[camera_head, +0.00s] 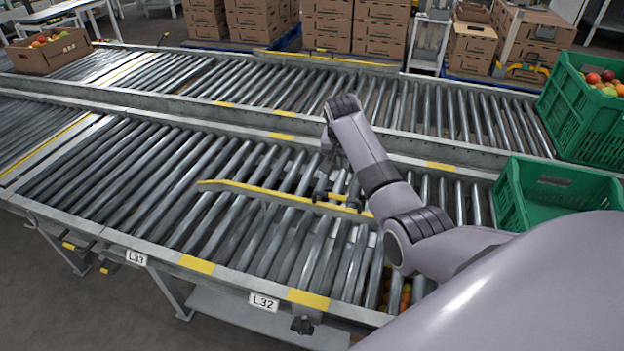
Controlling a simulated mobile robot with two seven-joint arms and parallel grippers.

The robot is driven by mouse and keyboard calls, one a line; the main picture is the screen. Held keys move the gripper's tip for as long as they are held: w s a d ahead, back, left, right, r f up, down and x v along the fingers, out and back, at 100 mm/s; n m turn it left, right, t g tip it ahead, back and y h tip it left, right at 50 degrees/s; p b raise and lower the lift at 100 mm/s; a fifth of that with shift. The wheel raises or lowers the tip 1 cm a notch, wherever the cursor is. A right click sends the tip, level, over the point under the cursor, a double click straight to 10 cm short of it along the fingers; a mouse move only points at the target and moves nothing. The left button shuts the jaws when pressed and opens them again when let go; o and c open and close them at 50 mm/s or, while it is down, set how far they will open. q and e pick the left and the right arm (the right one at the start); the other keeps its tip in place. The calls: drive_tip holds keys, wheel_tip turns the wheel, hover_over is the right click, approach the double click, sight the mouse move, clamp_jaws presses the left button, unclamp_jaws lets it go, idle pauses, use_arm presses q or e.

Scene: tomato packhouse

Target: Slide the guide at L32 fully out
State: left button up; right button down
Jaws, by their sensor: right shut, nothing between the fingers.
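The yellow guide (255,190) lies across the near roller conveyor as a long bar. Its left end is over the rollers, and its right part passes behind my right arm. The L32 label (263,302) is on the conveyor's front rail, below the guide. My right gripper (321,194) points down at the guide's right part, close to a short yellow piece there. It is shut with nothing held. I cannot tell whether it touches the guide. My left gripper is not in view.
A dark knob (302,325) sits under the rail near L32. An L33 label (136,258) is further left. An empty-looking green crate (520,195) stands at the right, and a green crate of tomatoes (570,120) stands behind it. The rollers left of the guide are clear.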

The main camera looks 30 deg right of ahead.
drive_tip(key=shift+w+a+r, duration=0.25)
drive_tip(key=shift+w+r, duration=0.3)
drive_tip(key=shift+w, duration=0.3)
drive_tip(key=shift+f, duration=0.1)
wheel_tip(320, 180, down, 10)
drive_tip(key=b, duration=0.2)
drive_tip(key=shift+s+a, duration=0.2)
idle(0.4)
